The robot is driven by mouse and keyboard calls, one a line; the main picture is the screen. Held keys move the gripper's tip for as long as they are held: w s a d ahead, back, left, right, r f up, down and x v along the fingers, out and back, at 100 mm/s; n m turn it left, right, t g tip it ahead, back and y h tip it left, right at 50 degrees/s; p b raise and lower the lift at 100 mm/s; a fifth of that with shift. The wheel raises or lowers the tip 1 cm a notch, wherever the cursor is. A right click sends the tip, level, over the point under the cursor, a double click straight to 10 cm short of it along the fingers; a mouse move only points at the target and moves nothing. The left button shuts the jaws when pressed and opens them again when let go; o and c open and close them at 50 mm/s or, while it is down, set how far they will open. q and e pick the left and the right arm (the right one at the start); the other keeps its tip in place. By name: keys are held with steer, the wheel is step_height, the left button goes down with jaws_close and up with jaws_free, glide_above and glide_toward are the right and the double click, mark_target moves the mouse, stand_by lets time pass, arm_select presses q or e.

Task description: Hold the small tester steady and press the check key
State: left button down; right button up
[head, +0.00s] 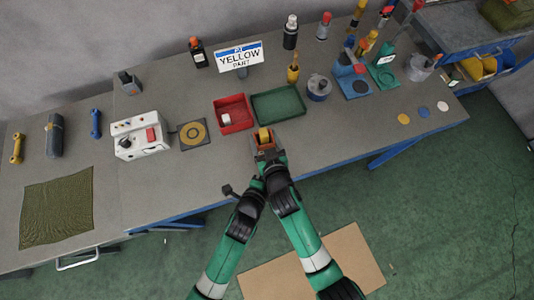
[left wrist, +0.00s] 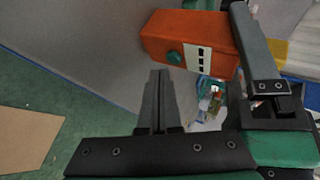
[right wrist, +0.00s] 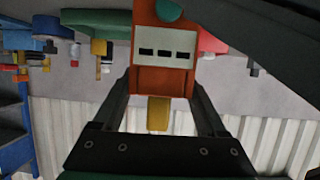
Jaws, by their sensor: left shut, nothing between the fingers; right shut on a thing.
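The small tester (right wrist: 150,78) is an orange box with a white label bearing black slots. Its round green check key (left wrist: 174,57) shows in the left wrist view, and at the top edge of the right wrist view (right wrist: 168,9). My right gripper (head: 266,148) is shut on the tester and holds it near the bench's front edge. A yellow piece (right wrist: 158,113) shows at the tester's end. My left gripper (left wrist: 160,75) is shut and empty, its tips just below the tester and apart from the key in that view. In the head view its fingers are hard to make out.
A red tray (head: 235,126) with a white item and a green tray (head: 290,118) stand just beyond the tester. A white control box (head: 155,150) with a red part stands left. A yellow-ringed pad (head: 183,147) lies beside it. Bench space right of the grippers is clear.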

arm_select(q)
steer(key=shift+w, duration=0.1)
stand_by(0.7)
steer(key=shift+w+a, duration=0.1)
steer(key=shift+w, duration=0.25)
steer(key=shift+w, duration=0.2)
stand_by(0.5)
steer(key=shift+w+a+r, duration=0.1)
steer(key=shift+w+r, duration=0.05)
steer(key=shift+w, duration=0.25)
arm_select(e)
steer(key=shift+s+f, duration=0.1)
stand_by(0.3)
arm_select(q)
steer(key=shift+s+d+r, duration=0.15)
steer(key=shift+s+d, duration=0.1)
steer(key=shift+s, duration=0.6)
steer(key=shift+s, duration=0.15)
